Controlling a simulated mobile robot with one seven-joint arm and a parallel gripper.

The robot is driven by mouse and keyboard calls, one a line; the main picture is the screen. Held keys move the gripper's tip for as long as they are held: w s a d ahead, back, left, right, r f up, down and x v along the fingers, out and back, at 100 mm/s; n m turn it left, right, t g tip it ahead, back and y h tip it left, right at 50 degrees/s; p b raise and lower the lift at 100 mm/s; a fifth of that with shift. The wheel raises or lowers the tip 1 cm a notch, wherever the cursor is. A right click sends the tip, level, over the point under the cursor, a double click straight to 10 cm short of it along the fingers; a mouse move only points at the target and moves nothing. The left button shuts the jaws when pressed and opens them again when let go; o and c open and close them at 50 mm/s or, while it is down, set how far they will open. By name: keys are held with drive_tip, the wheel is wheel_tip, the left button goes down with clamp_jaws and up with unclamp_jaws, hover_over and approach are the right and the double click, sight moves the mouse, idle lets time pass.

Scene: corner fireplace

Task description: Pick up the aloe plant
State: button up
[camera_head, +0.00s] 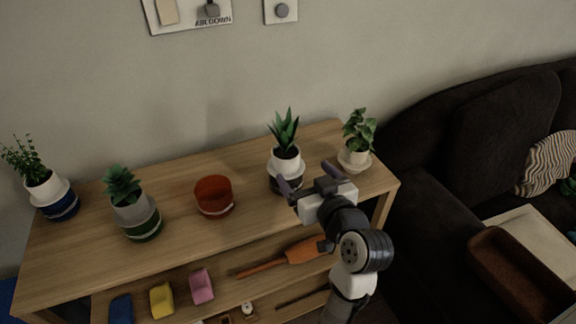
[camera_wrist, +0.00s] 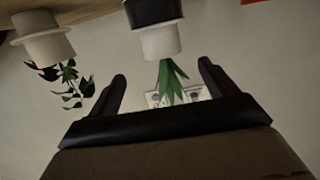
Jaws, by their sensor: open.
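The aloe plant (camera_head: 284,130), with upright spiky green leaves, stands in a white pot with a dark lower band near the right end of the wooden shelf top. My gripper (camera_head: 305,177) is open, just in front of and slightly right of the pot, with its fingers pointing towards it. In the wrist view, which appears upside down, the aloe's leaves (camera_wrist: 170,82) show between the two open fingers (camera_wrist: 162,72), and its white pot (camera_wrist: 160,40) lies beyond. Nothing is held. Whether a finger touches the pot cannot be told.
A leafy plant (camera_head: 359,130) in a pale pot stands close on the right. An orange-red pot (camera_head: 213,196), a succulent (camera_head: 122,186) and a bushy plant (camera_head: 25,160) stand to the left. A dark sofa (camera_head: 440,190) adjoins the shelf's right end.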

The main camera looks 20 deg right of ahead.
sight(289, 155)
drive_tip(key=w, duration=0.5)
drive_tip(key=shift+a+f+p, duration=0.15)
drive_tip(key=shift+f+p, duration=0.1)
drive_tip(key=shift+p, duration=0.15)
drive_tip(key=w, duration=0.1)
drive_tip(key=w+p, duration=0.1)
drive_tip(key=w, duration=0.1)
drive_tip(key=w+p, duration=0.1)
drive_tip(key=w, duration=0.1)
drive_tip(key=shift+a+f, duration=0.1)
drive_tip(key=shift+a, duration=0.15)
drive_tip(key=shift+w+f, duration=0.1)
drive_tip(key=shift+w, duration=0.05)
drive_tip(key=c, duration=0.9)
